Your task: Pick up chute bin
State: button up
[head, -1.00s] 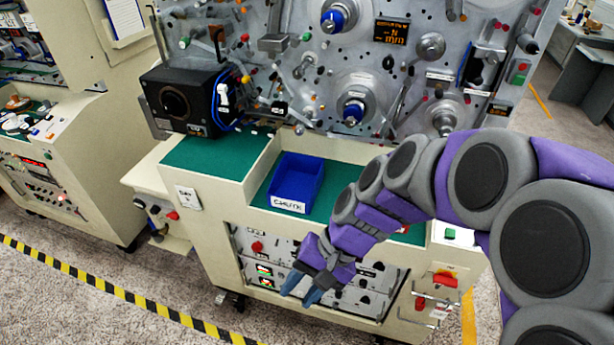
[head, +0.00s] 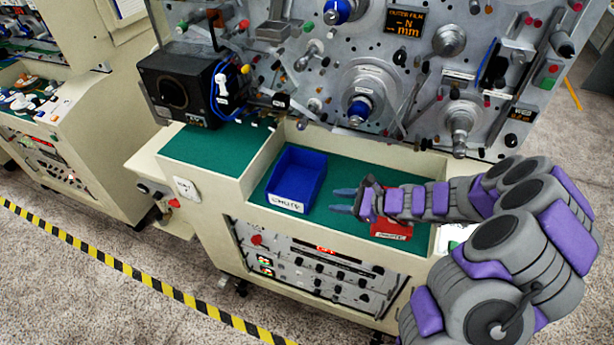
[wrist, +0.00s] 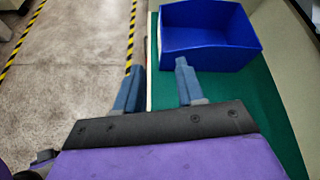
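The chute bin is a blue open box (head: 297,179) with a white label on its front. It sits on the green mat of the machine's recessed shelf in the head view. It also shows at the top right of the wrist view (wrist: 208,52). My gripper (head: 343,200) is open and empty, just right of the blue bin and apart from it. In the wrist view my gripper (wrist: 155,80) has its two blue fingers spread, the right one close to the bin's near edge. The bin appears empty inside.
A red labelled bin (head: 392,229) stands right of the blue bin, partly hidden behind my arm. The shelf's green mat (head: 344,220) has bare room between them. Spindles and knobs fill the panel behind. A cream ledge (head: 262,165) bounds the shelf at the left.

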jog(key=b, duration=0.2)
send_near(289, 199)
jog(key=x, duration=0.2)
jog(key=shift+w+a+f, duration=0.1)
jog(key=shift+a+f, duration=0.15)
jog(key=shift+f, duration=0.1)
jog(key=x, duration=0.3)
jog(key=b+x, duration=0.1)
jog(key=x, duration=0.2)
jog(key=shift+w+a+r, duration=0.1)
jog(key=shift+w+a, duration=0.05)
jog(key=shift+a, duration=0.2)
jog(key=shift+d, duration=0.1)
jog(key=shift+c, duration=0.3)
